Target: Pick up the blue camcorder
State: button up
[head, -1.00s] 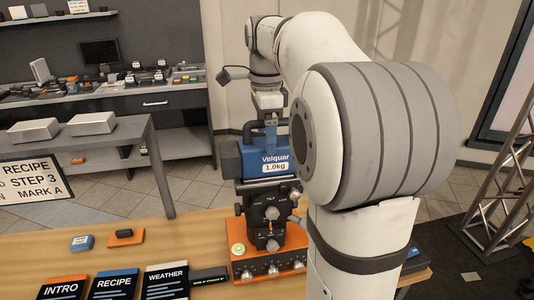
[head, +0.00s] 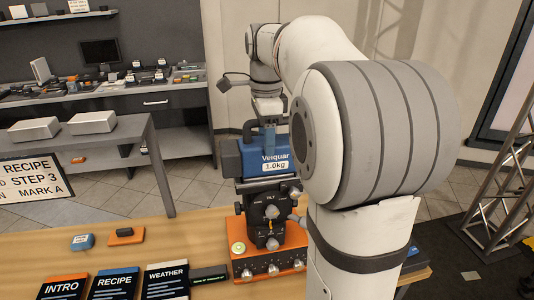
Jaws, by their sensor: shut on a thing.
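The blue camcorder (head: 254,159), labelled "Velquar 1.0kg", is upright above a black control head (head: 266,215) with knobs. That head stands on an orange base (head: 268,262) at the table's edge. My gripper (head: 269,137) points down at the top of the camcorder and is shut on it. The fingertips are small here, and I cannot tell exactly which part they grip. My arm hides the camcorder's right side. I cannot tell whether the camcorder touches the head below it.
The wooden table (head: 150,240) holds cards marked INTRO (head: 64,287), RECIPE (head: 113,284) and WEATHER (head: 166,281), plus a small blue block (head: 82,242) and an orange-black block (head: 124,236). A grey shelf (head: 70,138) stands behind on the left. A metal truss (head: 500,200) stands at right.

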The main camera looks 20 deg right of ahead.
grip_shut()
jog(key=shift+r, duration=0.1)
